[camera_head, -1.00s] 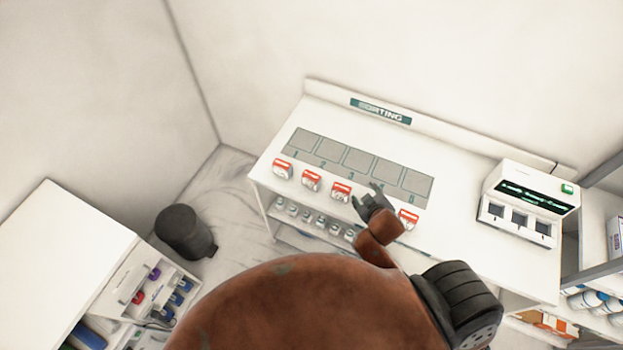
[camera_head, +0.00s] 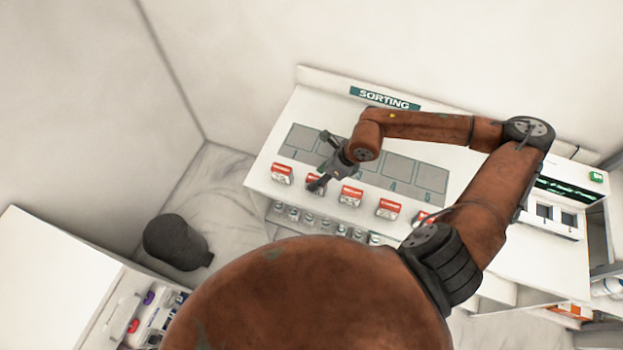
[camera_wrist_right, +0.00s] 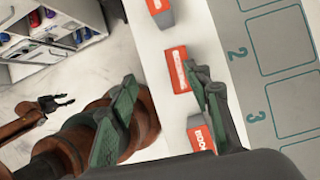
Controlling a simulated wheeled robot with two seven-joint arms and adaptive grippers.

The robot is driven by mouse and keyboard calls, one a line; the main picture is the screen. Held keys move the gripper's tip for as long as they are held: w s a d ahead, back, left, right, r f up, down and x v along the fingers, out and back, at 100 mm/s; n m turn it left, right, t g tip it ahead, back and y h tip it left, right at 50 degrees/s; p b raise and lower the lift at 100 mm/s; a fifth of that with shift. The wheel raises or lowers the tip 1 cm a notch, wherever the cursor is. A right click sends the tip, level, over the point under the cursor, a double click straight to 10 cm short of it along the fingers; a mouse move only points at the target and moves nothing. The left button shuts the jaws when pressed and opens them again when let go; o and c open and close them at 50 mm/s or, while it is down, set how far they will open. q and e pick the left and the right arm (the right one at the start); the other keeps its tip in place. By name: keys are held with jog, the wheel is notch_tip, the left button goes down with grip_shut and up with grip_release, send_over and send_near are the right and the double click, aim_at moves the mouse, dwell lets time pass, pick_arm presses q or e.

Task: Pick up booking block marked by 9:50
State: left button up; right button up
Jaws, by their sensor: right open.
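Several white booking blocks with red tops stand in a row along the front of the sorting desk: a leftmost one (camera_head: 281,173), a second one (camera_head: 316,181) partly behind my gripper, a third (camera_head: 351,195), a fourth (camera_head: 388,208) and a last one (camera_head: 422,217) partly behind my arm. Their times are too small to read. My right gripper (camera_head: 319,162) is open and empty at the second block. In the right wrist view, that block (camera_wrist_right: 178,72) lies between the spread fingers (camera_wrist_right: 165,78), nearer the right one. My left gripper (camera_wrist_right: 60,102) appears there with parted, empty fingers.
Behind the blocks is a row of grey numbered squares (camera_head: 429,178) on the white desk (camera_head: 285,112). A white device (camera_head: 553,213) stands at the right end. Small jars (camera_head: 293,214) sit below the front edge. A dark bin (camera_head: 177,243) stands on the floor left.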

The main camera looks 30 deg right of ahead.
aim_at(311, 178)
jog(key=shift+w+d+f+h, duration=0.15)
jog(key=shift+d+h, duration=0.1)
jog(key=shift+d, duration=0.35)
jog(key=shift+d+f+h, duration=0.1)
jog(key=shift+d+h, duration=0.15)
jog(key=shift+d, duration=0.3)
jog(key=shift+w+d+f, duration=0.15)
jog(key=shift+d+f, duration=0.05)
jog(key=shift+f, duration=0.05)
jog(key=shift+x, duration=0.9)
jog(key=p+x, duration=0.1)
jog(key=x, duration=0.3)
jog(key=shift+a+f+p, duration=0.15)
jog(key=shift+a+p, duration=0.05)
jog(key=shift+p, duration=0.1)
jog(key=shift+f, duration=0.35)
jog(key=shift+w+f, duration=0.1)
jog(key=shift+f, duration=0.05)
jog(key=shift+c, duration=0.7)
grip_shut()
